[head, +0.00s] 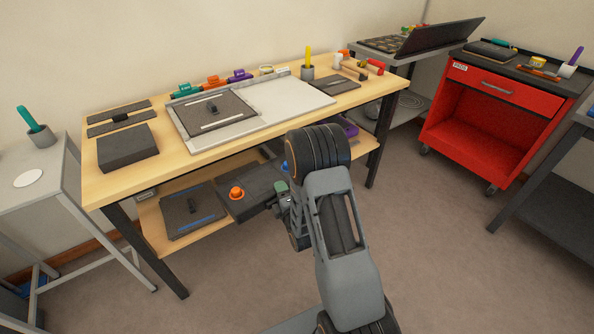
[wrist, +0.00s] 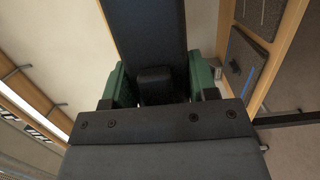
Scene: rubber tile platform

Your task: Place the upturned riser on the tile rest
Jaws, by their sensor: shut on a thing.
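My gripper (head: 281,190) is at the table's front edge, beside the lower shelf. In the wrist view its green fingers (wrist: 155,88) are shut on a small dark grip of a dark, flat-faced block, which I take as the riser (wrist: 145,30). In the head view the riser (head: 256,184) seems to stretch left from the gripper, partly hidden by the arm. I cannot tell which face is up. A grey-framed board on the tabletop, perhaps the tile rest (head: 174,112), carries a dark tile (head: 230,104) with a black handle and white strips.
A dark block (head: 127,148) and two dark bars (head: 105,128) lie on the table's left. A handled dark tile (head: 178,218) is on the lower shelf, near an orange knob (head: 236,193). A red cabinet (head: 470,145) stands right.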

